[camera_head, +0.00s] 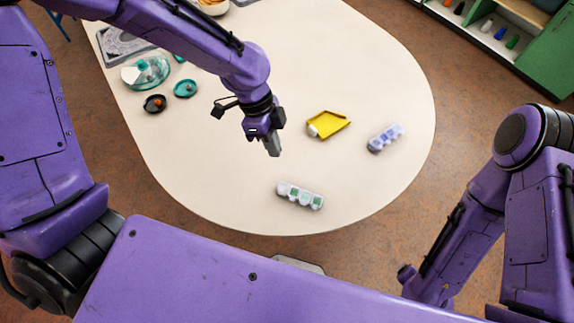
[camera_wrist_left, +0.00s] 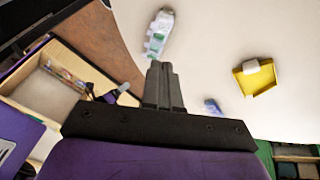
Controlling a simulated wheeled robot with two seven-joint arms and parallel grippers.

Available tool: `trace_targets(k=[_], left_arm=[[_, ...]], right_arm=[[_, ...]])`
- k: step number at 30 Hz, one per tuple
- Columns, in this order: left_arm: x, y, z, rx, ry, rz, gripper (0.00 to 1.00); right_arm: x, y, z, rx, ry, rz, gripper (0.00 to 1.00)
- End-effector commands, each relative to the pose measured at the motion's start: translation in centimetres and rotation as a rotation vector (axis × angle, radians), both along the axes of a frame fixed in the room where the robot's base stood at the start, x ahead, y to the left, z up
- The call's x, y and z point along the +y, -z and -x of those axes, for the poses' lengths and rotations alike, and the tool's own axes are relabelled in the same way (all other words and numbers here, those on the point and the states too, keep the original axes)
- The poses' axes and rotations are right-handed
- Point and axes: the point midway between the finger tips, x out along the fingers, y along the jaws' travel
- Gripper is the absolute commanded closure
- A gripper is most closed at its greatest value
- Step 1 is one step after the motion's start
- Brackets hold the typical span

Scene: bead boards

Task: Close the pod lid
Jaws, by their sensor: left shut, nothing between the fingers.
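My left gripper (camera_head: 272,147) is shut and empty above the middle of the table, left of the yellow tray. Its shut fingers also show in the left wrist view (camera_wrist_left: 162,85). A pale strip-shaped pod with green parts (camera_head: 300,195) lies near the table's front edge, below and right of the gripper. It also shows in the left wrist view (camera_wrist_left: 158,35), beyond the fingertips. A similar pod with blue parts (camera_head: 385,138) lies at the right and shows small in the left wrist view (camera_wrist_left: 212,106). I cannot tell how either pod's lid stands. My right gripper is not in view.
A yellow tray (camera_head: 328,124) with a white piece at its edge lies between the gripper and the blue pod. A clear dish (camera_head: 146,72), a dark bowl (camera_head: 155,104) and a teal bowl (camera_head: 185,89) stand at the left. The table (camera_head: 215,185) is clear around the green pod.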

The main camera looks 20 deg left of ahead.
Motion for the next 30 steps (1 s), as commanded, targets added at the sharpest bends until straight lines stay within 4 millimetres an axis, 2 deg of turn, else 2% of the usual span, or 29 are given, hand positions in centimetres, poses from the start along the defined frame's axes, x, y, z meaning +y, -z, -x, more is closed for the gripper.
trace_targets(k=[1,3,7,21,25,30], left_arm=[[0.0,-0.6,-0.2,-0.012,0.077,0.008,1.00],[0.0,-1.4,-0.1,-0.016,0.149,0.014,1.00],[-0.4,-0.9,0.2,-0.012,0.186,0.013,1.00],[-3.0,8.1,2.8,-0.009,0.185,0.013,1.00],[-2.8,9.7,3.8,-0.009,0.183,0.014,1.00],[-2.7,10.7,4.4,-0.012,0.180,0.013,1.00]], right_arm=[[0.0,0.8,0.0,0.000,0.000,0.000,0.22],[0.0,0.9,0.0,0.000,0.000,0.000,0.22],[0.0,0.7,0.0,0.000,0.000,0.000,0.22],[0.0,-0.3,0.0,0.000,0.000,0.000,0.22],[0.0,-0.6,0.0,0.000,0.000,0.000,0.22],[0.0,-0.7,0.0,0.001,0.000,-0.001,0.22]])
